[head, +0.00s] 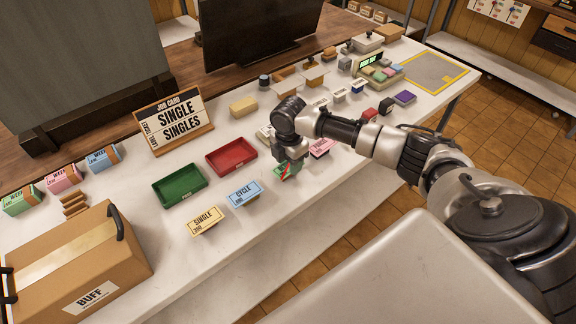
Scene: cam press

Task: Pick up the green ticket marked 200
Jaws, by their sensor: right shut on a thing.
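My right gripper (289,172) points down over the front part of the white counter, in the row of label stands. It is shut on a small green thing (284,171) with a bit of red, which fits the green ticket. The gripper hides most of it, and I cannot read a 200 on it. I cannot tell whether it is clear of the counter. My left gripper is not in view.
A yellow SINGLE stand (204,221) and a blue CYCLE stand (245,193) are left of the gripper, a pink stand (321,148) right. Green (180,186) and red (232,157) trays lie behind. A BUFF carton (85,262) fills the near left.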

